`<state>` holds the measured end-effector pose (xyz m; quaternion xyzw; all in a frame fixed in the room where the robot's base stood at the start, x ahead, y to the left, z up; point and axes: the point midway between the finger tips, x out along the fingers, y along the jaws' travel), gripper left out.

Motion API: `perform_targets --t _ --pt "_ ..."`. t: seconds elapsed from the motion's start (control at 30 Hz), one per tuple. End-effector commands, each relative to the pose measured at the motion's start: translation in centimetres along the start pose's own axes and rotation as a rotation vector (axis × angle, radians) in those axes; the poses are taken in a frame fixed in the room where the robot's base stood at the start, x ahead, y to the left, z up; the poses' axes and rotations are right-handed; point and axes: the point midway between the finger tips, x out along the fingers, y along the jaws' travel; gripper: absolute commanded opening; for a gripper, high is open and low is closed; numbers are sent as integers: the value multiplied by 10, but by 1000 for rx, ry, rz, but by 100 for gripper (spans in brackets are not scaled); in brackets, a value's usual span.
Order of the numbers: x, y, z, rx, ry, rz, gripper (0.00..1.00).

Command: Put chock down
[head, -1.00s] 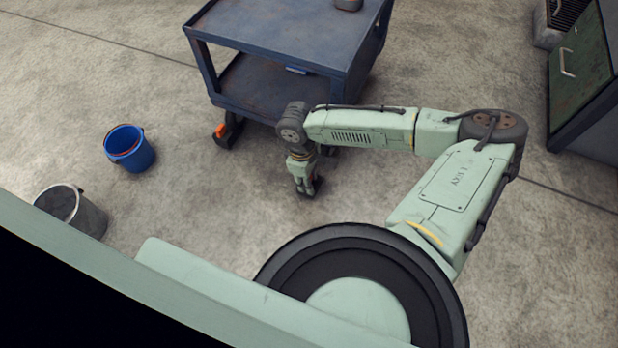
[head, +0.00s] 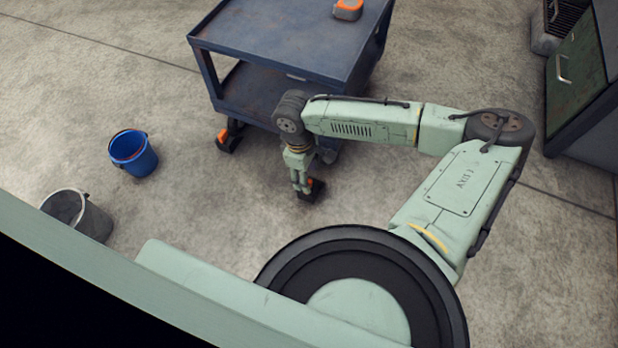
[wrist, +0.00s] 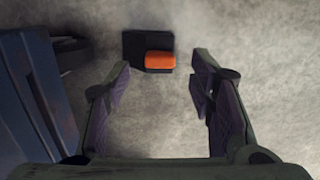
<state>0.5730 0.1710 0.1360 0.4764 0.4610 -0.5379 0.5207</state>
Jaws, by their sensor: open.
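The chock (wrist: 136,46) is a black block with an orange part on top. In the wrist view it rests on the concrete floor, beyond the tips of my gripper (wrist: 160,78). My gripper is open, with clear floor between its fingers, and the chock appears apart from them. In the head view my gripper (head: 302,187) points down close to the floor, and the chock (head: 316,191) shows just at its right, partly hidden by the fingers.
A blue cart (head: 282,45) stands just behind my gripper; its side also fills the left of the wrist view (wrist: 35,95). Another orange-and-black block (head: 226,138) is at a cart wheel. A blue bucket (head: 140,160) and grey bucket (head: 90,222) stand left. Floor between is clear.

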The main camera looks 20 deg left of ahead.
Motion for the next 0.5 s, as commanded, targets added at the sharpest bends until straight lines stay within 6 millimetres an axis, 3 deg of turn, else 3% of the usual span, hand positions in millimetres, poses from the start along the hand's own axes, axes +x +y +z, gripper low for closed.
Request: perform_targets --t 0.03,0.2,0.5 --pt "-17 0 0 0 3 1 49" --pt "-47 0 0 0 2 -1 49" --pt "-65 0 0 0 1 -1 49"
